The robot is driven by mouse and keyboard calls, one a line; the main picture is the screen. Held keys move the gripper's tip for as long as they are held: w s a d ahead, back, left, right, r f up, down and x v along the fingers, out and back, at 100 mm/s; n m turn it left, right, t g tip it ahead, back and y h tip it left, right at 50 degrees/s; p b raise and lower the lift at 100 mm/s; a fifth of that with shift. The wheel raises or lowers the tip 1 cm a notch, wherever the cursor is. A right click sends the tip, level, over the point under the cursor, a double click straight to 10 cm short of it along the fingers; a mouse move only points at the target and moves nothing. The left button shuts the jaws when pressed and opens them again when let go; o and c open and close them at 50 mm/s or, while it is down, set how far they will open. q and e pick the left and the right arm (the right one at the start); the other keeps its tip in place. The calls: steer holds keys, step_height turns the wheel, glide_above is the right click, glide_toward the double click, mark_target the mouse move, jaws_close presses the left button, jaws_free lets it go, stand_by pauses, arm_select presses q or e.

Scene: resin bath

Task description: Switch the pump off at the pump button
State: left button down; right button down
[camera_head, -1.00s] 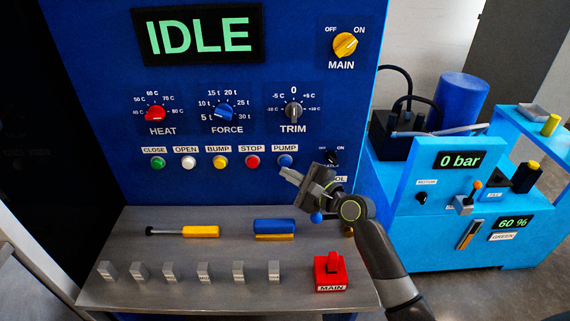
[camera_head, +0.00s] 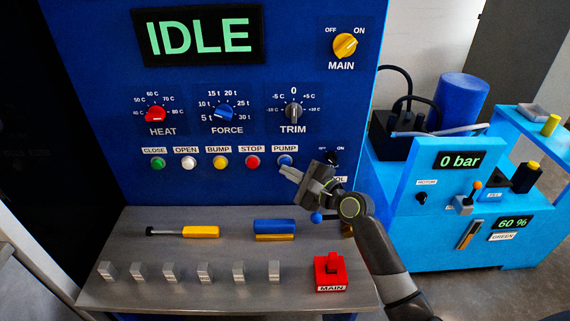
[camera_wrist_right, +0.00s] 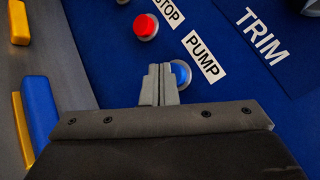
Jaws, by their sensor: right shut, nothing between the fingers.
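The pump button (camera_head: 285,159) is a blue round button under the PUMP label, at the right end of the button row on the blue panel. It also shows in the right wrist view (camera_wrist_right: 180,73), partly hidden behind my fingers. My right gripper (camera_head: 288,174) is shut and empty, with its tips just below the button in the head view. In the right wrist view the closed fingertips (camera_wrist_right: 160,72) overlap the left edge of the button. I cannot tell whether they touch it. My left gripper is not in view.
The red STOP button (camera_head: 252,162) is left of the pump button, and the TRIM knob (camera_head: 293,113) is above it. A grey shelf (camera_head: 150,254) below carries a yellow-handled tool (camera_head: 200,232), a blue-and-yellow block (camera_head: 274,227) and a red MAIN switch (camera_head: 329,268). The display (camera_head: 198,35) reads IDLE.

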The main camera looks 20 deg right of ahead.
steer(key=shift+w+d, duration=0.15)
steer(key=shift+w, duration=0.35)
stand_by(0.7)
steer(key=shift+s, duration=0.15)
steer(key=shift+s+a+p, duration=0.3)
steer(key=shift+s+p, duration=0.3)
steer(key=shift+s, duration=0.15)
steer(key=s+p, duration=0.1)
steer(key=s, duration=0.1)
steer(key=s+a+p, duration=0.1)
steer(key=s, duration=0.1)
steer(key=shift+s+a+p, duration=0.15)
steer(key=shift+s+p, duration=0.2)
steer(key=shift+s, duration=0.05)
steer(key=shift+f, duration=0.1)
stand_by(0.7)
